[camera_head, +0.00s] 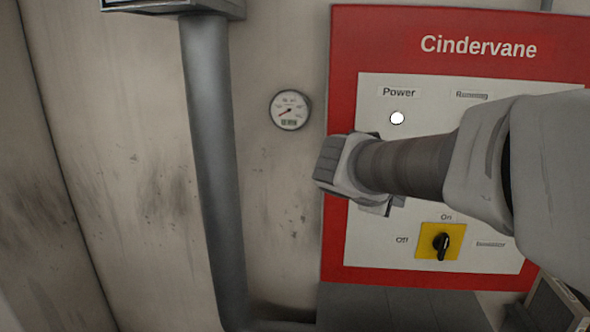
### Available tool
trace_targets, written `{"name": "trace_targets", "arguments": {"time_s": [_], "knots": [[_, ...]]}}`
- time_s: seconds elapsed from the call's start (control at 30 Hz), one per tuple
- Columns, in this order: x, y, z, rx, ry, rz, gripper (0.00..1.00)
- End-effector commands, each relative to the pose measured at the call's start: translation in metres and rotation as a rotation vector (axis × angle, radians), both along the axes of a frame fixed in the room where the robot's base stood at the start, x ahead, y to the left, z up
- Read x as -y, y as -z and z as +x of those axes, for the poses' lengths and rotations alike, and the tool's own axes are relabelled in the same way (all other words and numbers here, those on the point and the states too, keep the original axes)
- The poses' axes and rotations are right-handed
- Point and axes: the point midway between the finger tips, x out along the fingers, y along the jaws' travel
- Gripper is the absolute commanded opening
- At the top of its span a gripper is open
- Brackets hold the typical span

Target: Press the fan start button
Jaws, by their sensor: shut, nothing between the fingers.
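The red "Cindervane" control panel (345,60) with a white face hangs on the wall at the right. My arm reaches across its middle from the right. My gripper (380,208) is shut and empty in front of the lower left of the white face; whether it touches the panel I cannot tell. No fan start button shows; the middle band of the panel is hidden behind my arm. A lit white lamp (397,118) under the "Power" label is above my gripper. A black rotary switch on a yellow plate (425,240) is below it, between "On" and "Off" labels.
A round gauge (290,110) is on the wall left of the panel. A thick grey vertical pipe (212,170) runs farther left. A dark grey surface (400,308) lies below the panel. The wall between pipe and panel is otherwise bare.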

Motion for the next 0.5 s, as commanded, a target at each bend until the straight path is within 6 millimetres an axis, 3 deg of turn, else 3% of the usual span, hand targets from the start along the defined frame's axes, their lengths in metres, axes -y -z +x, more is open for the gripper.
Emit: {"name": "trace_targets", "arguments": {"time_s": [0.5], "knots": [[0.013, -0.001, 0.062, -0.001, 0.002, 0.0, 0.0]]}}
